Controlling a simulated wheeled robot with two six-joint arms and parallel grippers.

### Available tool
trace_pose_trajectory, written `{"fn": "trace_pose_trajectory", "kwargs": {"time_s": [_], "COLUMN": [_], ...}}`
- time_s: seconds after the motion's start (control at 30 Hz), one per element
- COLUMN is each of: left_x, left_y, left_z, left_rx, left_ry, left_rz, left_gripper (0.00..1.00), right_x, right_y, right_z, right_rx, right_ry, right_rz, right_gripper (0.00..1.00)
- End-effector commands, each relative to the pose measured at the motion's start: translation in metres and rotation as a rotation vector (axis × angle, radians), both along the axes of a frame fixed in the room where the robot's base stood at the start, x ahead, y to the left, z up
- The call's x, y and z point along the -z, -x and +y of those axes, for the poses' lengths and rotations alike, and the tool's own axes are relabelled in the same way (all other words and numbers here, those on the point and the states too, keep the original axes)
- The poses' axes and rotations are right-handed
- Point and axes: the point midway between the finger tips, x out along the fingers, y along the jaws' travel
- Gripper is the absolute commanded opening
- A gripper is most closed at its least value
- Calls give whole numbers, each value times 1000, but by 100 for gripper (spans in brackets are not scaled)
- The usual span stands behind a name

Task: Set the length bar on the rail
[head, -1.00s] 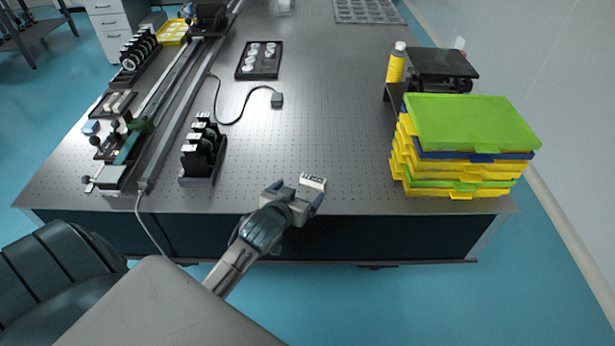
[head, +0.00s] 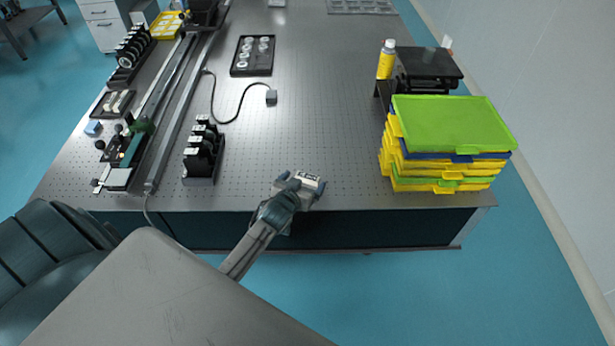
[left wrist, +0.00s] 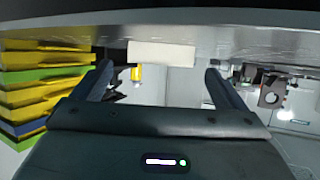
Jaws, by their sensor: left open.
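A small pale block with a dark-marked label, which looks like the length bar (head: 309,178), lies on the table near its front edge. My left gripper (head: 301,184) is open, with one finger to each side of it. In the left wrist view the pale block (left wrist: 162,54) shows between the tips of the open left gripper (left wrist: 160,72), with a gap on both sides. Long rails run along the left side of the table, among them a grey rail (head: 181,108). My right gripper is not in view.
A black holder with upright plates (head: 203,152) stands left of the gripper. Stacked yellow, blue and green trays (head: 455,125) stand at the right. A cable with a small box (head: 271,97) and a black tray of round parts (head: 253,56) lie farther back. The middle is clear.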

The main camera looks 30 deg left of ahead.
Motion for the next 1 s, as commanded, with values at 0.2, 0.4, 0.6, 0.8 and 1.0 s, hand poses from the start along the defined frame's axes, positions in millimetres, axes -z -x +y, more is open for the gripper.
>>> {"fn": "trace_pose_trajectory", "kwargs": {"time_s": [0.2,0.4,0.6,0.8,1.0], "left_x": [8,16,16,16,16], "left_y": [-26,-38,-39,-39,-39], "left_z": [5,6,6,6,6], "left_rx": [-1,0,1,1,1], "left_ry": [0,0,0,0,0], "left_rz": [0,0,0,0,-1], "left_gripper": [94,94,94,60,37], "right_x": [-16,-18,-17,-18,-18], "right_y": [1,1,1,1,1], "right_z": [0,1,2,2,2], "right_rx": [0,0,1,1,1], "right_ry": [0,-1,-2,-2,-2], "right_rz": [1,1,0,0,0], "right_gripper": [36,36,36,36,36]}}
